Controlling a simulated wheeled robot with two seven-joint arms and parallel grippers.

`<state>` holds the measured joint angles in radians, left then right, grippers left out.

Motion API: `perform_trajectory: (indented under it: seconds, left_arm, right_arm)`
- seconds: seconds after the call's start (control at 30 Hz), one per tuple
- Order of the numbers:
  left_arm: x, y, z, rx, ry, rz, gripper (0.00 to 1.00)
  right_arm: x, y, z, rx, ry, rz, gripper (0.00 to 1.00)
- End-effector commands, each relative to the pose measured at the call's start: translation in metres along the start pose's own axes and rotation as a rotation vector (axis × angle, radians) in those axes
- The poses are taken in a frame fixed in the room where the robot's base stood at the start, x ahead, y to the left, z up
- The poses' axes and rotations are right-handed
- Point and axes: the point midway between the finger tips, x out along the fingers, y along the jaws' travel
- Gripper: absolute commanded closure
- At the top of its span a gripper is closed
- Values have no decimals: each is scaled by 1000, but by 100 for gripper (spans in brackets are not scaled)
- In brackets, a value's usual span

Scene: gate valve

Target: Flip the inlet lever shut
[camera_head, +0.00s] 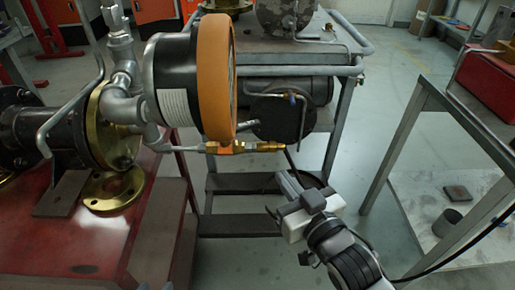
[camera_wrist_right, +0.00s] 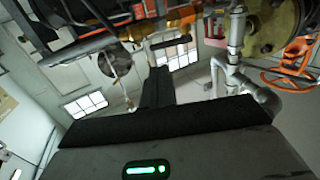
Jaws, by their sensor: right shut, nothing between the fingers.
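A brass valve fitting (camera_head: 245,147) sits on the thin pipe below the large orange-rimmed round unit (camera_head: 216,80). Behind it, a thin grey lever (camera_head: 302,118) hangs down from a small brass fitting (camera_head: 285,95). I cannot tell for sure which of these carries the inlet lever. My right gripper (camera_head: 287,183) is below and to the right of the brass valve fitting, apart from it in the picture. Its dark fingers (camera_wrist_right: 157,85) are shut and empty in the right wrist view, where brass fittings (camera_wrist_right: 180,22) show above them. My left gripper is not in view.
A red bench (camera_head: 75,245) carries black pipework with a brass flange (camera_head: 112,190) on the left. A grey cart (camera_head: 290,52) stands behind. A grey table with a red box (camera_head: 488,85) is at the right. Open floor lies between.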

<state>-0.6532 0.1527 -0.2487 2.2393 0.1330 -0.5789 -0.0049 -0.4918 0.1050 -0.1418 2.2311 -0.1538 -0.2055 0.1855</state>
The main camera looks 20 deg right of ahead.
Motion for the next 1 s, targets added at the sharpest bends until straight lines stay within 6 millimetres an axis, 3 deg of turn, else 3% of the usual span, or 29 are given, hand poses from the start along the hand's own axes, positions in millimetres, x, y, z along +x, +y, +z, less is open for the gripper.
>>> perform_trajectory:
  seconds: [0.47, 0.57, 1.0]
  left_arm:
    - [3, 0, 3, 0, -4, 3, 64]
    - [4, 0, 5, -1, -6, 4, 64]
    - [16, 0, 19, -6, -35, 17, 64]
  right_arm:
    - [11, 4, -8, -9, 47, 9, 100]
    - [24, 4, -9, -9, 48, 8, 100]
    - [114, 4, -12, -9, 47, 8, 100]
